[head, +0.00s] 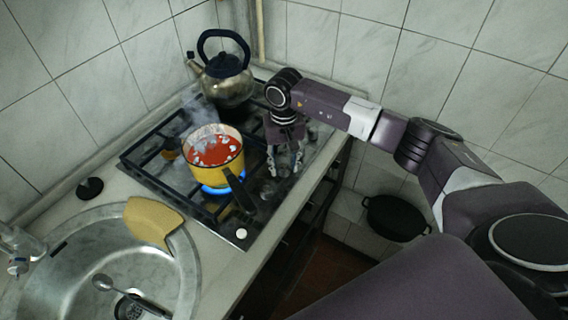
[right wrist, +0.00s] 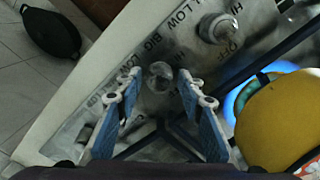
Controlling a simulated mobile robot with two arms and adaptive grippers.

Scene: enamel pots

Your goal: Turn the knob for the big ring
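My right gripper (head: 284,168) points down over the knob strip at the right side of the hob. In the right wrist view the right gripper (right wrist: 160,95) is open, its two blue-padded fingers apart. A round metallic knob (right wrist: 160,74) shows between the fingertips, with nothing visibly gripped. The word BIG is printed beside it. A second knob (right wrist: 216,27) sits farther along the strip, near OFF and HI marks. A blue flame (head: 213,190) burns under the yellow pot (head: 228,170), which holds steaming red soup. My left gripper is not in view.
A kettle (head: 228,84) stands on the back of the hob (head: 150,166). The pot's dark handle points towards the front edge. A white knob (head: 241,233) is at the near corner. A sink (head: 60,285) lies at left with a cutting board (head: 152,220) on its rim. A black pan (head: 395,218) sits lower right.

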